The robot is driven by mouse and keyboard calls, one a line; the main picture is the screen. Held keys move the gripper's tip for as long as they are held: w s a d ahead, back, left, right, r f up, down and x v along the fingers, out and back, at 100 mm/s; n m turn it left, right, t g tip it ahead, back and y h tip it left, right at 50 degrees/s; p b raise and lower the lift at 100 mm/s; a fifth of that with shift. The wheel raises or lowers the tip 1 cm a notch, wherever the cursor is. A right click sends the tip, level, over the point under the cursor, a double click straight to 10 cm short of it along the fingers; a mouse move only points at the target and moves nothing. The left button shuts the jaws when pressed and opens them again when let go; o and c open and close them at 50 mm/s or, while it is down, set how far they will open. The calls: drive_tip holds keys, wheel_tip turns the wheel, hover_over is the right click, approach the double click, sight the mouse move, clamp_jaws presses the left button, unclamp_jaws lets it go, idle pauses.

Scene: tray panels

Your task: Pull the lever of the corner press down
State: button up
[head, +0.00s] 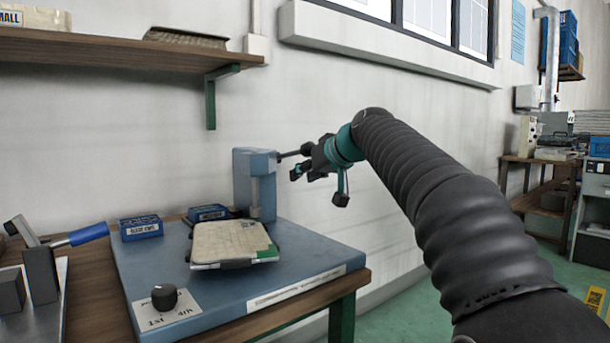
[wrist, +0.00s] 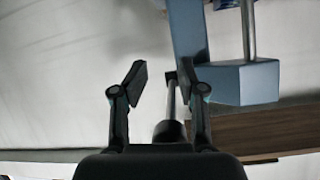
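The corner press (head: 255,188) is a blue-grey upright block at the back corner of the blue tray panel (head: 325,262). Its lever (head: 289,154) is a thin rod that sticks out from near the top, slightly upward to the right, towards a dark knob. My gripper (head: 302,163) is right of the press, at the lever's outer end. In the wrist view my gripper (wrist: 160,76) is open. The lever's rod (wrist: 171,102) and dark knob (wrist: 169,131) show between the fingers, nearer the right one. I cannot tell whether a finger touches it.
A tan-topped flat device (head: 232,243) and a black dial (head: 164,297) are on the panel. Small blue boxes (head: 141,227) stand at its back left. A blue-handled clamp (head: 88,234) is far left. A wall shelf (head: 120,50) hangs above.

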drive_tip(key=shift+o, duration=0.9)
drive_tip(key=shift+s, duration=0.1)
drive_tip(key=v, duration=1.2)
